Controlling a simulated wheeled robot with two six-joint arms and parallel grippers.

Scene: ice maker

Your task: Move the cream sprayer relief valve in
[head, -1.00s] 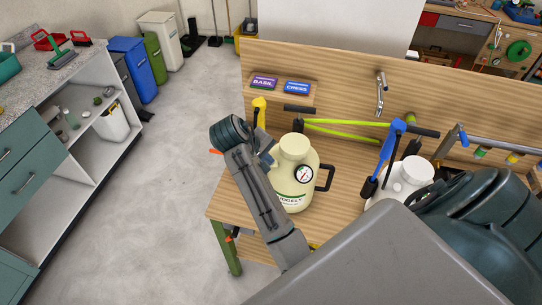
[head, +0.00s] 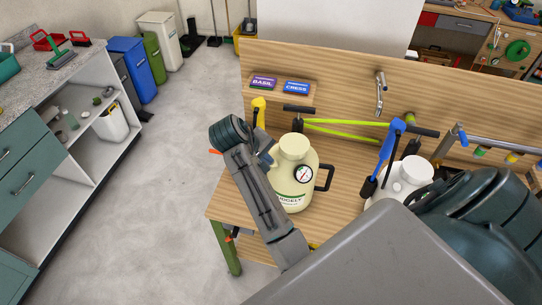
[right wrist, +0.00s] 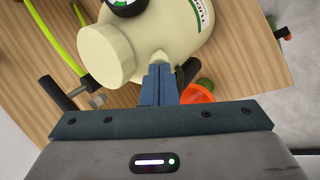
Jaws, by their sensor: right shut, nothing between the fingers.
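The cream sprayer (head: 290,190) stands upright on the wooden bench, with a round gauge on its front and a black handle at its right. Its shoulder and cap show large in the right wrist view (right wrist: 108,55). My right gripper (head: 268,158) is at the sprayer's upper left side. In the right wrist view its blue fingers (right wrist: 160,75) are shut and empty, with their tips at the sprayer's shoulder beside the cap. Whether they touch it I cannot tell. My left gripper is not in view.
A white sprayer (head: 412,172) with a blue-handled tool beside it stands to the right. Lime hoses (head: 345,128) run behind the cream sprayer. The floor left of the bench (head: 150,210) is clear.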

